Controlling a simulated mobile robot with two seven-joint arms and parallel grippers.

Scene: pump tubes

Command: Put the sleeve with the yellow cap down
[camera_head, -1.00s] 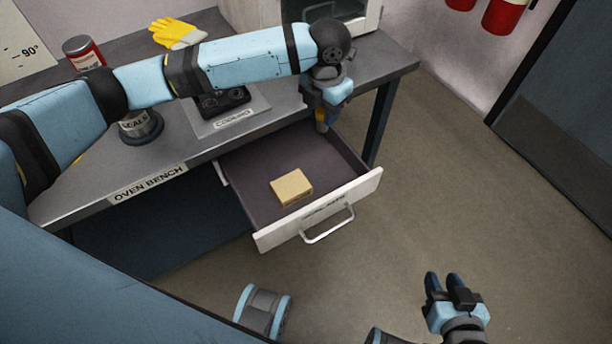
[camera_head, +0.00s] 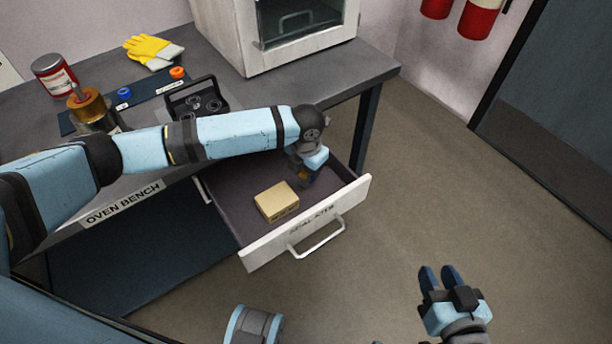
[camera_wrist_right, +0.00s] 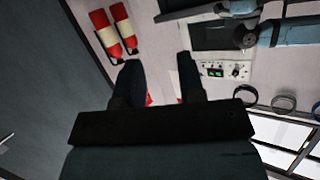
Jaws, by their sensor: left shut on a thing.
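My left gripper (camera_head: 308,178) points down into the open drawer, near its far right corner. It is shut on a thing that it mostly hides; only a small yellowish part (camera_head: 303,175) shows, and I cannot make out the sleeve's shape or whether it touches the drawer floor. My right gripper (camera_head: 440,277) is open and empty, out over the floor at the lower right. In the right wrist view its two fingers (camera_wrist_right: 160,85) stand apart with nothing between them.
The open drawer (camera_head: 232,205) holds a tan box (camera_head: 276,201), left of my left gripper. On the bench (camera_head: 300,82) stand an oven (camera_head: 222,40), a red tin (camera_head: 54,76), a brass-coloured cylinder (camera_head: 88,105), a black holder (camera_head: 190,92) and yellow gloves (camera_head: 150,50). Blue (camera_head: 124,92) and orange (camera_head: 178,73) pieces sit behind.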

